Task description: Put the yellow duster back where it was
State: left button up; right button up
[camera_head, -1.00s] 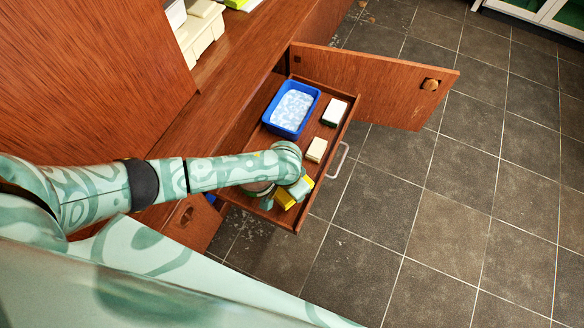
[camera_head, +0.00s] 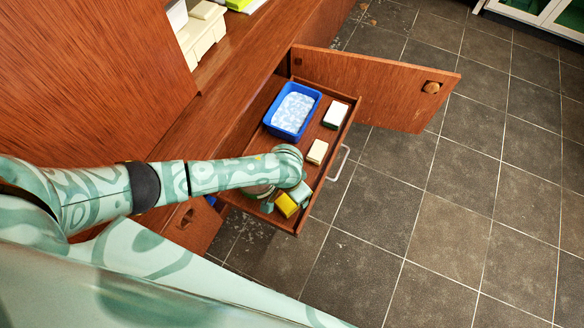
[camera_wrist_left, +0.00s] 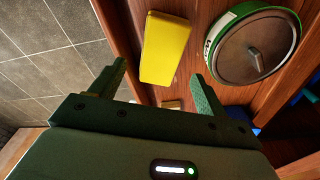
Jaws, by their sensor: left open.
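The yellow duster (camera_head: 286,205) is a small yellow block on the floor of the pull-out wooden tray (camera_head: 297,226), near its front end. It also shows in the left wrist view (camera_wrist_left: 165,47), lying flat on the wood. My left gripper (camera_head: 284,197) is above it at that end of the tray. In the left wrist view my left gripper (camera_wrist_left: 160,71) is open, with its fingers spread to either side of the duster's near end and nothing held between them. My right gripper is not in view.
A round tin with a green rim (camera_wrist_left: 253,47) is right of the duster, mostly hidden by my arm in the head view. The tray also holds a blue basin (camera_head: 292,110), a cream block (camera_head: 317,151) and a white-topped block (camera_head: 335,114). An open cabinet door (camera_head: 385,88) stands behind.

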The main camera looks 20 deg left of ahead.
pick_arm(q)
notch_tip(320, 180, up, 8)
jog(key=f+p, duration=0.1)
jog(key=p, duration=0.4)
notch_tip(320, 180, up, 5)
jog(key=p, duration=0.3)
send_over(288, 202)
jog(key=shift+r, duration=0.2)
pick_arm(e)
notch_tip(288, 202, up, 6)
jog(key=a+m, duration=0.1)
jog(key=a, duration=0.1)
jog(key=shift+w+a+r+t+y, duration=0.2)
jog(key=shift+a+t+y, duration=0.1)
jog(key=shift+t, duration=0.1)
pick_arm(q)
jog(key=shift+f, duration=0.1)
